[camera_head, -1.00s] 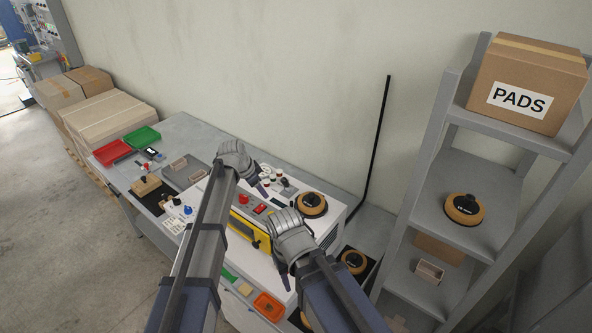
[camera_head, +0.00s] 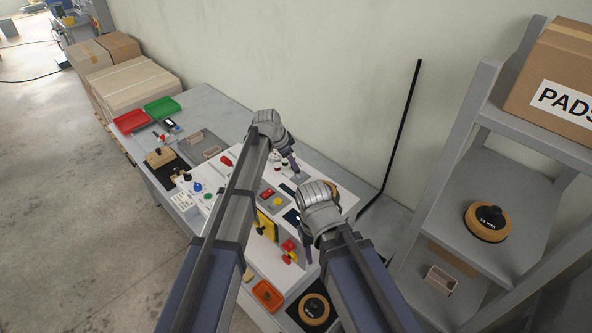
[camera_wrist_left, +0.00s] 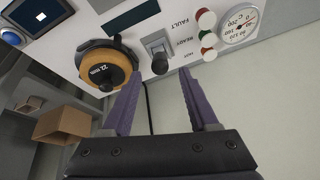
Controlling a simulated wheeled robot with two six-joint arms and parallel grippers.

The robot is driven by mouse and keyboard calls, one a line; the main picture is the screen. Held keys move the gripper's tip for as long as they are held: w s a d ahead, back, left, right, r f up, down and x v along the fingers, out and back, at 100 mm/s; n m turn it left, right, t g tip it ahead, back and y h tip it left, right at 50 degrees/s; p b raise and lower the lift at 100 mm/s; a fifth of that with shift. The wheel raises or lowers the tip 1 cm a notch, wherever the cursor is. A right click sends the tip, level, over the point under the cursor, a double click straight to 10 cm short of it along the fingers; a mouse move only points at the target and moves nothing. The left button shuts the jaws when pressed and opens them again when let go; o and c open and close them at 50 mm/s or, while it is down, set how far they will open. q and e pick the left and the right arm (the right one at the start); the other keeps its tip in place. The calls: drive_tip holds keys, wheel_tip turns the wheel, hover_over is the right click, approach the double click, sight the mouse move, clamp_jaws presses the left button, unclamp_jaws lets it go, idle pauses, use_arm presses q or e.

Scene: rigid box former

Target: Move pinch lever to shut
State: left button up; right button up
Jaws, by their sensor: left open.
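A small lever with a black knob (camera_wrist_left: 159,64) stands on a grey plate on the white machine panel in the left wrist view. It is probably the pinch lever, but I cannot read a label naming it. My left gripper (camera_wrist_left: 159,74) is open, its purple fingers either side of the knob in the picture; contact cannot be told. In the head view my left gripper (camera_head: 296,165) hangs over the back right part of the white panel. My right gripper (camera_head: 309,252) is above the machine's front right; its jaws are mostly hidden.
Beside the lever are an orange-ringed disc marked 22 mm (camera_wrist_left: 103,67), lamps (camera_wrist_left: 206,20) and a round gauge (camera_wrist_left: 238,24). A grey shelf (camera_head: 520,165) stands at the right. A red tray (camera_head: 131,121) and green tray (camera_head: 162,107) lie on the table's far left.

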use_arm(q)
drive_tip(key=b+x, duration=0.4)
drive_tip(key=x, duration=0.1)
drive_tip(key=shift+a+f, duration=0.1)
drive_tip(key=shift+w+d+f+b, duration=0.2)
drive_tip(key=shift+d+f+b, duration=0.1)
drive_tip(key=shift+f+b, duration=0.25)
drive_tip(key=shift+r, duration=0.1)
drive_tip(key=shift+c, duration=0.3)
clamp_jaws()
idle(0.5)
